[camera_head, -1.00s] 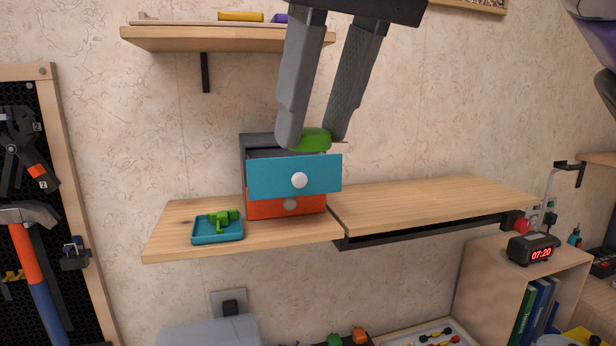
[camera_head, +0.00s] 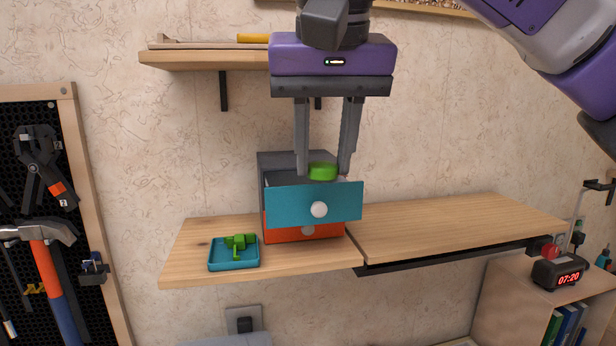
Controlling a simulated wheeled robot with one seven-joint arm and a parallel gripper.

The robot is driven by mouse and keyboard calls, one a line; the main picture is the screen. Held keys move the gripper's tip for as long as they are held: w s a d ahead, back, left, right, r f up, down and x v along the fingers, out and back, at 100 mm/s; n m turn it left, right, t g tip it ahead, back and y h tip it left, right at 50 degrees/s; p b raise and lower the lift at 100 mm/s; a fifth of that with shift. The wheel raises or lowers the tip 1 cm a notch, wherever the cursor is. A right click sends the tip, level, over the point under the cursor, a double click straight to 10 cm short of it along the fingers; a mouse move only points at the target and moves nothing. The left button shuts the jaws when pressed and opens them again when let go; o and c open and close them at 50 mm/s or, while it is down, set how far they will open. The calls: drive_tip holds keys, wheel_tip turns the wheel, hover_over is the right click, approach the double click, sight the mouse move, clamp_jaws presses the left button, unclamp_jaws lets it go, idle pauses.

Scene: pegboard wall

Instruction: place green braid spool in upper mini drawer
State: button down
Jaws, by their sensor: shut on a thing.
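The green braid spool (camera_head: 323,171) is held between the two fingers of my gripper (camera_head: 325,172), which points down from above. The spool is at the opening of the upper mini drawer (camera_head: 285,205), which has a blue front with a white knob and is pulled out. The drawer front stands just below and in front of the spool. I cannot tell whether the spool touches the drawer's inside. Below is the orange lower drawer (camera_head: 283,232), which looks shut. The grey cabinet (camera_head: 264,172) stands on the wooden shelf.
A blue tray (camera_head: 221,267) with a green piece (camera_head: 240,241) sits left of the cabinet on the shelf (camera_head: 190,260). An upper shelf (camera_head: 185,61) is above left. The shelf's right half (camera_head: 450,225) is clear. A pegboard with tools (camera_head: 70,110) is at left.

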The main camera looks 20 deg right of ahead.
drive_tip(key=w, duration=0.2)
drive_tip(key=w+d+f+p, duration=0.1)
drive_tip(key=w, duration=0.2)
drive_tip(key=w+f+p, duration=0.1)
drive_tip(key=w, duration=0.2)
drive_tip(key=shift+d, duration=0.3)
wheel_tip(320, 180, down, 4)
drive_tip(key=shift+s+f+p, duration=0.1)
drive_tip(key=shift+f+p, duration=0.05)
drive_tip(key=shift+p, duration=0.55)
drive_tip(key=shift+f+p, duration=0.15)
drive_tip(key=shift+p, duration=0.15)
drive_tip(key=shift+w+f, duration=0.2)
drive_tip(key=shift+f, duration=0.05)
drive_tip(key=shift+f, duration=0.15)
drive_tip(key=c, duration=1)
unclamp_jaws()
